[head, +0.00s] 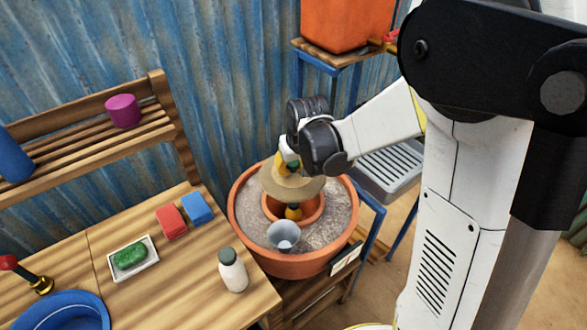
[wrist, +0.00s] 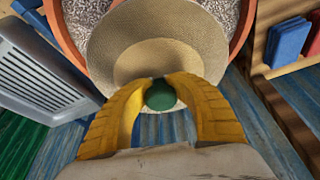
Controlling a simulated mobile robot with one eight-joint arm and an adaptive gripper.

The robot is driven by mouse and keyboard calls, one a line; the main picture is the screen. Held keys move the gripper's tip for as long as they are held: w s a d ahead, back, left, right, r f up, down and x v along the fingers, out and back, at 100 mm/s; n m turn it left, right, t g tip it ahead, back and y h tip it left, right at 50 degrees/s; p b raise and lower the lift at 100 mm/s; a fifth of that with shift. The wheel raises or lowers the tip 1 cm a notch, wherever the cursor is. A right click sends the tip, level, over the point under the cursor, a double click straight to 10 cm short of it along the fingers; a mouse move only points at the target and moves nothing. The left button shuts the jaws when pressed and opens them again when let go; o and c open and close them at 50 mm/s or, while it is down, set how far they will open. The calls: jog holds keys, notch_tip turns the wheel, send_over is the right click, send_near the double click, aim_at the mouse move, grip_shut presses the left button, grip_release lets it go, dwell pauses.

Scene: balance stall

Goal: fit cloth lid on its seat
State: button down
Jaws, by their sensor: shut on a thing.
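The cloth lid (head: 292,186) is a round beige disc with a green knob. My gripper (head: 288,166) is shut on the knob, and the lid hangs below it. In the wrist view, the yellow fingers of my gripper (wrist: 160,92) close on both sides of the green knob (wrist: 161,96), with the lid (wrist: 150,30) beyond. The inner clay pot (head: 312,215), which looks like the seat, stands in the sand of a larger clay pot (head: 240,235). The lid appears above the inner pot and hides its back part. Something yellow and dark (head: 293,211) shows inside the inner pot.
A grey-blue cup (head: 284,235) sits on the sand in front of the inner pot. A white bottle (head: 232,272) stands on the wooden table to the left. A blue stand with a grey drain tray (head: 390,172) is close on the right. Corrugated wall is behind.

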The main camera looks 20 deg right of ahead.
jog(key=shift+f+b, duration=3.5)
jog(key=shift+f, duration=1.1)
jog(key=shift+f+b, duration=0.4)
jog(key=c, duration=0.7)
grip_release()
jog(key=shift+o, duration=0.2)
jog(key=shift+r, duration=0.15)
jog(key=shift+r+p, duration=1.55)
jog(key=shift+r, duration=0.35)
jog(key=shift+r, duration=0.15)
